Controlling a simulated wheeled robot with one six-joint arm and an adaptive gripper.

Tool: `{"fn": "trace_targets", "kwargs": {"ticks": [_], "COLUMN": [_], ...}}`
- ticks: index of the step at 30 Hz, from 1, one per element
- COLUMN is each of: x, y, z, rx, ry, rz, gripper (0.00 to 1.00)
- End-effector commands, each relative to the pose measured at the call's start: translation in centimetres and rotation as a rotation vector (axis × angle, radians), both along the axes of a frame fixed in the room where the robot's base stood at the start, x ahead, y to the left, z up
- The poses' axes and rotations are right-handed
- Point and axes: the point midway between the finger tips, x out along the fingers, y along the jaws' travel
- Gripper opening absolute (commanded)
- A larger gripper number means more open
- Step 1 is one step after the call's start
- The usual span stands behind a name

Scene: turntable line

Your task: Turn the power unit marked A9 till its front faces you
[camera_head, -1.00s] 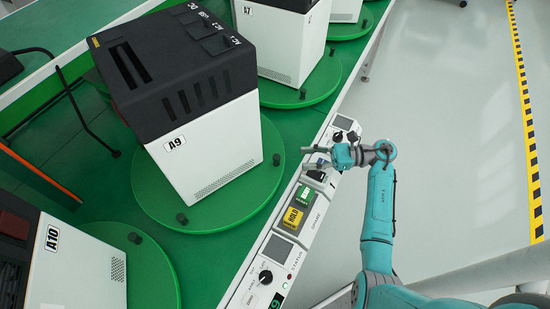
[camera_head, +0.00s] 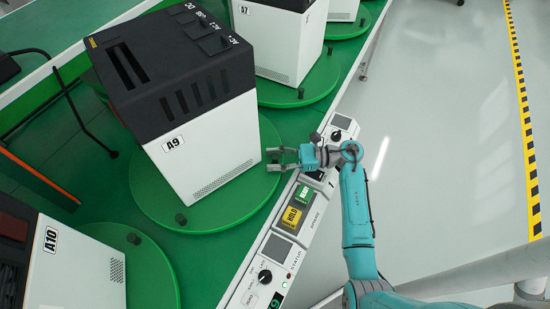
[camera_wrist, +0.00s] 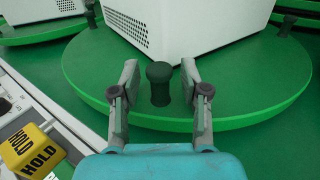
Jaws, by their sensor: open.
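The power unit A9 (camera_head: 200,145), a white box with a black top, stands on a round green turntable (camera_head: 225,205). Its A9 label is on a white side, and the black top carries port lettering. My gripper (camera_head: 270,159) is open at the turntable's right edge. In the wrist view my gripper (camera_wrist: 158,85) has its fingers on either side of a dark upright peg (camera_wrist: 160,84) on the turntable (camera_wrist: 235,110). The fingers look apart from the peg. The lower corner of the power unit (camera_wrist: 185,30) is just behind the peg.
Unit A10 (camera_head: 75,265) stands at lower left, and another unit (camera_head: 275,40) stands behind.

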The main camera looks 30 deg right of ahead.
Motion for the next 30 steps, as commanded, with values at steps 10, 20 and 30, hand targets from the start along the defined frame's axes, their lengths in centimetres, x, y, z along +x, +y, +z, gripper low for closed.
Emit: {"fn": "trace_targets", "kwargs": {"ticks": [10,20,30], "x": [0.0,-1.2,-2.2], "y": [0.0,1.0,1.7], "z": [0.0,-0.2,-0.1], "rx": [0.0,0.0,-0.001], "ry": [0.0,0.003,0.001], "rz": [0.0,-0.059,-0.126], "gripper": [0.0,0.0,0.0]}}
